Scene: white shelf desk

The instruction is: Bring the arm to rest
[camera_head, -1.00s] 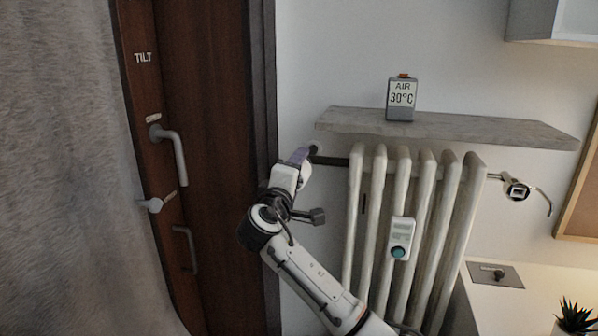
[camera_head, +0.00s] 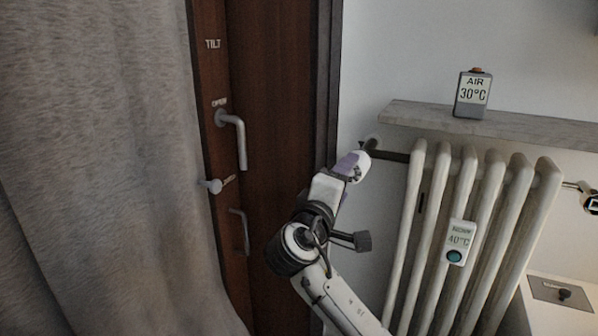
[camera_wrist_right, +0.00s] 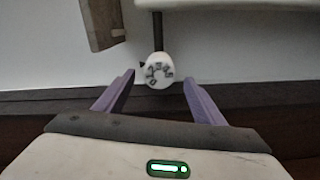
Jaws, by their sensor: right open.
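My right arm rises from the bottom of the head view. Its gripper (camera_head: 352,164), with purple fingers, is at the left end of the radiator (camera_head: 465,240), close to the radiator's pipe. In the right wrist view the two purple fingers of the gripper (camera_wrist_right: 158,79) stand apart, open. A white round dial with dark marks (camera_wrist_right: 158,72) appears between and beyond the fingertips, at the end of a pipe. I cannot tell whether the fingers touch it. My left gripper is not in view.
A brown door (camera_head: 275,150) with grey handles stands left of the arm, beside a grey curtain (camera_head: 100,170). A shelf (camera_head: 520,130) above the radiator carries an air display reading 30°C (camera_head: 472,94). A meter reading 40°C (camera_head: 458,241) is on the radiator.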

